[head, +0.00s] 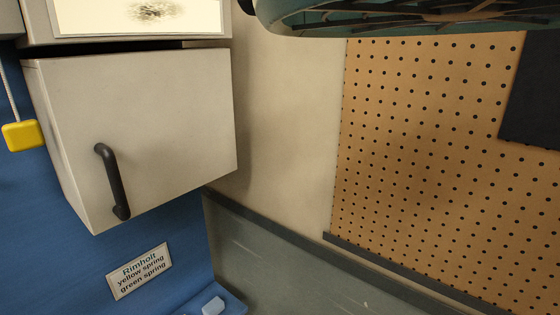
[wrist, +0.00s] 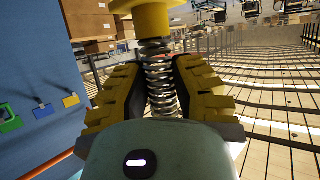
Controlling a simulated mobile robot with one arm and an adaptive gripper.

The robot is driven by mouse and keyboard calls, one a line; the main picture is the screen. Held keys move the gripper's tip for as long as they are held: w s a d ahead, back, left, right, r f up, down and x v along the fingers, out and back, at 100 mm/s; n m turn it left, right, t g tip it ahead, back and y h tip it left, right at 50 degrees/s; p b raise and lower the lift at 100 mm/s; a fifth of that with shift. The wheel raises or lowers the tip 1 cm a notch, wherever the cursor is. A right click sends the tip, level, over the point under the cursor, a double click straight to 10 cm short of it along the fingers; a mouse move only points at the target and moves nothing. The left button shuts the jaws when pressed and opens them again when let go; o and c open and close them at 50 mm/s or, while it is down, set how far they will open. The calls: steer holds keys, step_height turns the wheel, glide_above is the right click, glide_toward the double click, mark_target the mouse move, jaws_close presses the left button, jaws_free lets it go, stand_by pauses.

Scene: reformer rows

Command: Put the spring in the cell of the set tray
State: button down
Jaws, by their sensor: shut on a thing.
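My gripper (wrist: 160,88) shows in the wrist view, its two black-and-yellow fingers on either side of a spring (wrist: 158,62). It is shut on the spring, which has bare metal coils and a yellow end cap at the top of the picture. The spring stands about upright in that picture, and its lower end is hidden behind the pale housing of my gripper. My gripper does not show in the head view. I cannot make out the set tray or its cell in either view.
The head view shows a pale cabinet (head: 140,120) with a dark handle, a label (head: 140,271) reading "Rimholt yellow spring green spring", a yellow tag (head: 22,135) and a pegboard (head: 420,160). The wrist view shows coloured tags (wrist: 43,111) on a blue panel and a slatted floor (wrist: 275,120).

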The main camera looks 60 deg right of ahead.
steer(key=w+d+f+m+t+h, duration=0.3)
steer(key=w+d+m+t+h, duration=0.15)
steer(key=w+d, duration=1.35)
steer(key=w+d+f+m+h, duration=0.1)
steer(key=w+d+m+h, duration=0.1)
steer(key=d, duration=0.7)
steer(key=w+d+f+m+h, duration=0.1)
steer(key=w+d+m+h, duration=0.2)
steer(key=d, duration=0.7)
steer(key=shift+w+d, duration=0.15)
steer(key=shift+w, duration=0.9)
